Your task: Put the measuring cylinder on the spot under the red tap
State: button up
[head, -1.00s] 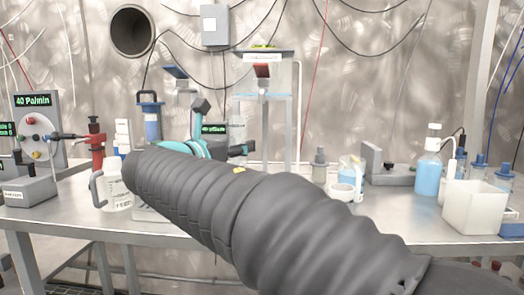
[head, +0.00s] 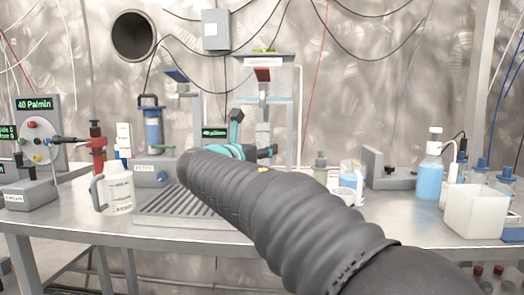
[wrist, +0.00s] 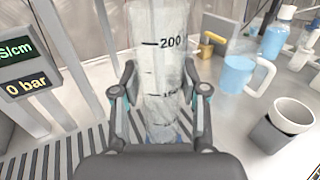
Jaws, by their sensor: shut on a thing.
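The measuring cylinder (wrist: 160,65) is clear, with black marks including 200, and stands between the two fingers of my gripper (wrist: 158,100) in the wrist view. The gripper is shut on it. In the head view, my gripper (head: 258,152) is at the back of the bench, and the cylinder (head: 262,132) shows partly above it. The red tap (head: 262,75) is above the cylinder in the picture. My arm hides the spot below, and I cannot tell whether the cylinder's foot touches anything.
A slotted drain grate (head: 180,206) lies left of my arm. A white jug (head: 118,188) stands left of it, near a blue-capped column (head: 152,125). A white bin (head: 475,210) and a blue bottle (head: 428,170) are on the right. A blue beaker (wrist: 238,72) shows in the wrist view.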

jog(key=shift+f, duration=0.15)
jog(key=o, duration=1.2)
jog(key=v, duration=1.2)
